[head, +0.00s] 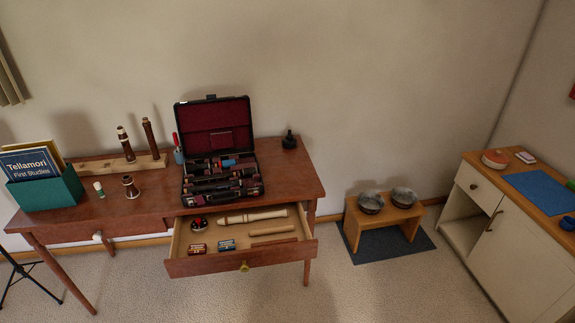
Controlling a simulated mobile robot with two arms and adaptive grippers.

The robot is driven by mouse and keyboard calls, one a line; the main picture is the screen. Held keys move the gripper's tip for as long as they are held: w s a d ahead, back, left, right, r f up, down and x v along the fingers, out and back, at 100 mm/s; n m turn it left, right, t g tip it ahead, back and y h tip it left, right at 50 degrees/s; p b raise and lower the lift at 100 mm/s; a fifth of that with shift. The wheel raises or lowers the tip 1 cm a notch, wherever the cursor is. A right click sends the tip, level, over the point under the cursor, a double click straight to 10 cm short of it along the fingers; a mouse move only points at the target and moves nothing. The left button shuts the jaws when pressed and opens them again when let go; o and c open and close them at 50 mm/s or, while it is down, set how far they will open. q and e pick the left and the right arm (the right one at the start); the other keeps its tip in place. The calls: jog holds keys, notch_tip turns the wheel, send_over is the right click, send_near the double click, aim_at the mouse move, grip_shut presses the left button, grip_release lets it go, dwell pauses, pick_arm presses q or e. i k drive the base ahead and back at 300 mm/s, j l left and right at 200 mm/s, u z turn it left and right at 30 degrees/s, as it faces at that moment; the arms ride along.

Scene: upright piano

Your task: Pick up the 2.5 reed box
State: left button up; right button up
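Two small boxes lie in the open drawer (244,264) of the wooden desk. Neither of my grippers is in view.
The drawer also holds a round dark item (198,224), a cream recorder (253,216) and wooden sticks (272,231). An open instrument case (216,143) stands on the desk (285,176) behind the drawer. A stool (376,213) with two bowls stands right.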

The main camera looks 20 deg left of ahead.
aim_at(194, 250)
jog(key=k+u, duration=0.2)
jog(key=u, duration=0.8)
